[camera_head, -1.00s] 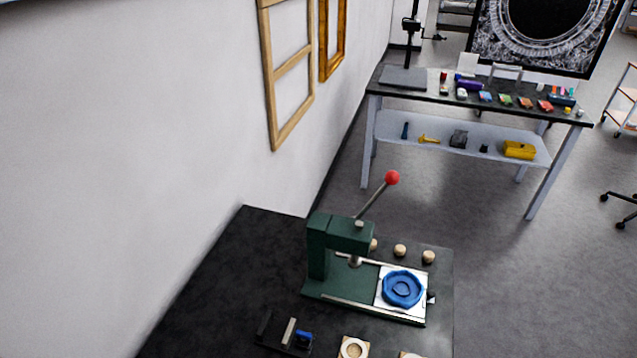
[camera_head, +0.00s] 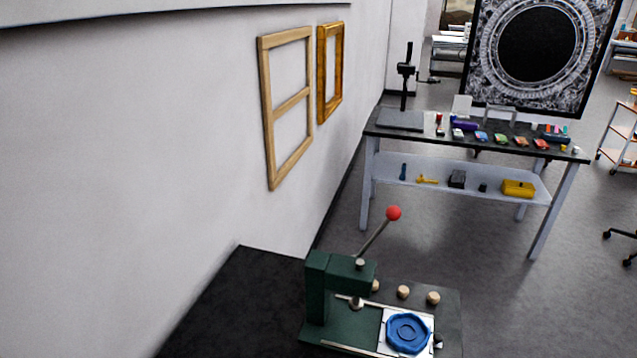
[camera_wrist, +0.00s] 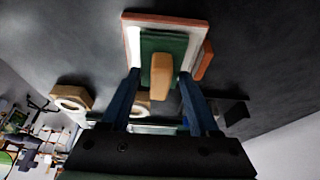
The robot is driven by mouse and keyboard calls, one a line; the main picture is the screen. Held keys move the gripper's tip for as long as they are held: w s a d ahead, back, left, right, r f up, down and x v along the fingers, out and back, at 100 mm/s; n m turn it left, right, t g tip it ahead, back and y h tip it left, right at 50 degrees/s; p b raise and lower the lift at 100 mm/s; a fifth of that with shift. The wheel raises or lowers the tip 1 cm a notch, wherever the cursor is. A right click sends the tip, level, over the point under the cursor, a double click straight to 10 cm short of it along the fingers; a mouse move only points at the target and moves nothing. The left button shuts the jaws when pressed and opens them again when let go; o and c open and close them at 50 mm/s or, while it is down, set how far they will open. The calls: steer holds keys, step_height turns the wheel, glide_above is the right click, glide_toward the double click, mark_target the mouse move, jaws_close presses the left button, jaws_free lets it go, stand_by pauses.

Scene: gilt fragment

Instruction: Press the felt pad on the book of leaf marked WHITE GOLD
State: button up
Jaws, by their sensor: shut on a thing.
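In the wrist view my gripper (camera_wrist: 160,84) is shut on the felt pad, a green square pad (camera_wrist: 177,45) with a tan wooden grip (camera_wrist: 160,72) between the two blue fingers. Directly beyond the pad is a white, flat square thing with a reddish-brown edge (camera_wrist: 165,17), which looks like a book of leaf. The pad covers its middle, and I cannot tell whether they touch. No marking WHITE GOLD is readable in either view. My gripper does not show in the head view.
A green press (camera_head: 335,290) with a red-knobbed lever stands on the black table (camera_head: 225,300), a blue ring-shaped piece (camera_head: 408,333) on its plate. Wooden knobs (camera_head: 403,292) stand behind it. A workbench (camera_head: 400,139) with small coloured items is farther back. The wall is at left.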

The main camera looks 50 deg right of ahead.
steer(key=shift+f, duration=0.6)
stand_by(1.6)
steer(key=shift+r, duration=0.1)
step_height(320, 180, up, 7)
steer(key=p, duration=0.6)
stand_by(0.6)
